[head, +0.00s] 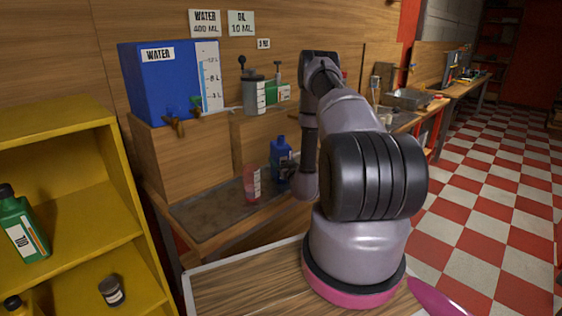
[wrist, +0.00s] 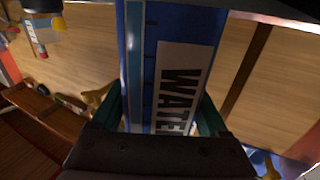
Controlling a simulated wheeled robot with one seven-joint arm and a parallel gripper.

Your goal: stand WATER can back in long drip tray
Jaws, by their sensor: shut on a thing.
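The blue WATER can (wrist: 180,65) fills the middle of the wrist view, its white label reading sideways and partly cut off by my gripper. My gripper (wrist: 160,110) is shut on it, with one greenish finger on each side. In the head view a blue can (head: 280,154) shows beside my forearm, at the far right end of the long drip tray (head: 196,216). My arm hides part of it, and I cannot tell whether its base touches the tray. The tray is a dark grey strip along the bench.
A blue WATER tank (head: 165,82) with taps sits on a wooden block behind. A yellow shelf (head: 75,185) with bottles is at left. The tray's left part is clear.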

